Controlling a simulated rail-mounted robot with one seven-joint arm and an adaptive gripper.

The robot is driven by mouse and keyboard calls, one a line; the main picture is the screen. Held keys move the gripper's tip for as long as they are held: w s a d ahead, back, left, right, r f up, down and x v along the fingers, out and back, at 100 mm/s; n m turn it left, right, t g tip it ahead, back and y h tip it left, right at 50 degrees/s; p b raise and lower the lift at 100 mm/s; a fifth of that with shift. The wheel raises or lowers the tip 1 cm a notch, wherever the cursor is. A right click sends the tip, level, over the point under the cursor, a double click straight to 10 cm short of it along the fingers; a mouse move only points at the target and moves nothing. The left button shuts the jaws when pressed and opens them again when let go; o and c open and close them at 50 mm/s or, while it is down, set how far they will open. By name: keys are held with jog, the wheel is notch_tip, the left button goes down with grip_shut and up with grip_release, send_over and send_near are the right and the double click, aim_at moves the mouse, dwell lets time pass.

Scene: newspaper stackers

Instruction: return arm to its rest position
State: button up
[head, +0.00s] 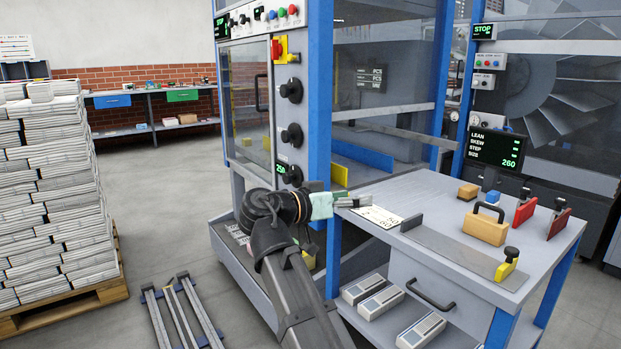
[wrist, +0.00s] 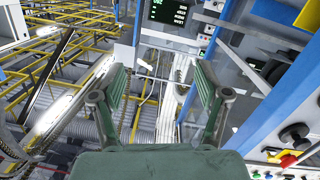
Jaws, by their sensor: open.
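My gripper (head: 352,202) reaches from the dark arm in the lower middle of the head view, level with the left edge of the grey worktable (head: 436,205). In the wrist view my gripper (wrist: 164,88) is open, with its two green fingers wide apart and nothing between them. The wrist view looks past the fingers toward yellow rails, blue posts and a dark display (wrist: 168,12). In the head view the fingers appear close to the white card (head: 377,217) on the table; I cannot tell whether they touch.
A blue machine post (head: 319,95) stands close behind my gripper. The table carries a wooden block with a handle (head: 485,226), red-handled tools (head: 525,208) and a long metal plate (head: 450,248). Newspaper stacks (head: 50,190) stand on a pallet at left.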

jog(key=s+d+f+m+g+y, duration=0.1)
jog(key=s+d+f+g, duration=0.4)
jog(key=s+d, duration=0.65)
jog(key=s+d+f+m+g+y, duration=0.15)
jog(key=s+d+f+g, duration=0.4)
jog(key=d, duration=0.85)
jog(key=s+d+f+m+g, duration=0.2)
jog(key=s+d+f+g, duration=0.3)
jog(key=s+d, duration=0.75)
jog(key=w+a+f+n+t+y+p, duration=0.2)
jog(key=w+a+f+n+t+p, duration=0.15)
jog(key=w+f+n+p, duration=0.4)
jog(key=a+f+n+y+p, duration=0.2)
jog(key=a+f+p, duration=0.25)
jog(key=f, duration=0.25)
jog(key=a+f+n+y+p, duration=0.1)
jog(key=a+f+p, duration=0.3)
jog(key=f+p, duration=0.25)
jog(key=s+a+f+n+g+y+p, duration=0.1)
jog(key=s+a+f+y+p, duration=0.2)
jog(key=s+a+f+p, duration=0.2)
jog(key=s+a+f+n+g+y+p, duration=0.2)
jog(key=s+a+f+y+p, duration=0.2)
jog(key=s+a+p, duration=0.5)
jog(key=s+a+f, duration=0.2)
jog(key=s+a, duration=0.2)
jog(key=s, duration=0.4)
jog(key=shift+s+f+p, duration=0.15)
jog(key=shift+f+p, duration=0.05)
jog(key=shift+p, duration=0.2)
